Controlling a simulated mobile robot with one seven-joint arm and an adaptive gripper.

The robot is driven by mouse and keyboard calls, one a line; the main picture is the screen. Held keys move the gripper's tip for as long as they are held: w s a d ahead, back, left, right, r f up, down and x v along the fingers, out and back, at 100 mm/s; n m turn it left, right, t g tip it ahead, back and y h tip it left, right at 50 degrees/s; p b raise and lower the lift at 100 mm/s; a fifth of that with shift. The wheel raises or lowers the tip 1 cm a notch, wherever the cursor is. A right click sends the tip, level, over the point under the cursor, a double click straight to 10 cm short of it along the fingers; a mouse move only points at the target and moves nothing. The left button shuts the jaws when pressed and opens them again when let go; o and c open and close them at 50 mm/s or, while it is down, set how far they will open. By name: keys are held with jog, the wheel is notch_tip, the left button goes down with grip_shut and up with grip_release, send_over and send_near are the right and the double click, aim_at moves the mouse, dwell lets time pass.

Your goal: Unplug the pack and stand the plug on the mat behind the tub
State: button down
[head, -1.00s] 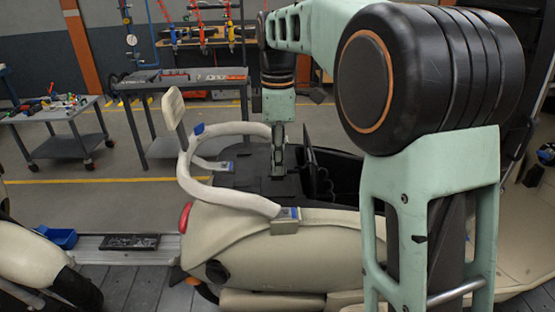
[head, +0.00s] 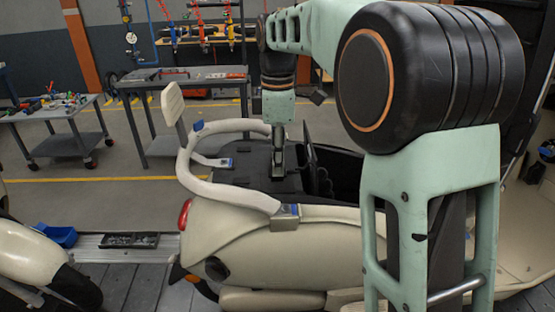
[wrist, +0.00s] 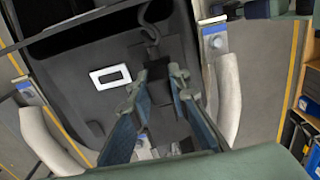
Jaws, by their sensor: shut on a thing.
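The pack (wrist: 105,108) is a dark, flat-topped block with a white-framed label, set in the open body of a cream scooter; its dark top also shows in the head view (head: 240,175). My gripper (wrist: 160,82) points down over the pack and is shut on a small dark plug (wrist: 157,95). A dark cord (wrist: 150,38) curls up beyond the plug. I cannot tell whether the plug is still seated. In the head view my gripper (head: 278,175) is at the pack top. A blue tub (head: 58,236) stands at left, beside a dark mat (head: 130,241) on a pale ledge.
White curved grab rails (head: 235,195) flank the pack, with a pale backrest (head: 172,103) behind. A raised dark panel (head: 308,145) stands close right of my gripper. Grey carts with tools (head: 60,113) are farther back, across open floor.

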jog(key=shift+f, duration=0.5)
jog(key=c, duration=1.7)
grip_release()
jog(key=shift+c, duration=0.2)
notch_tip(320, 180, up, 12)
jog(key=shift+r, duration=0.1)
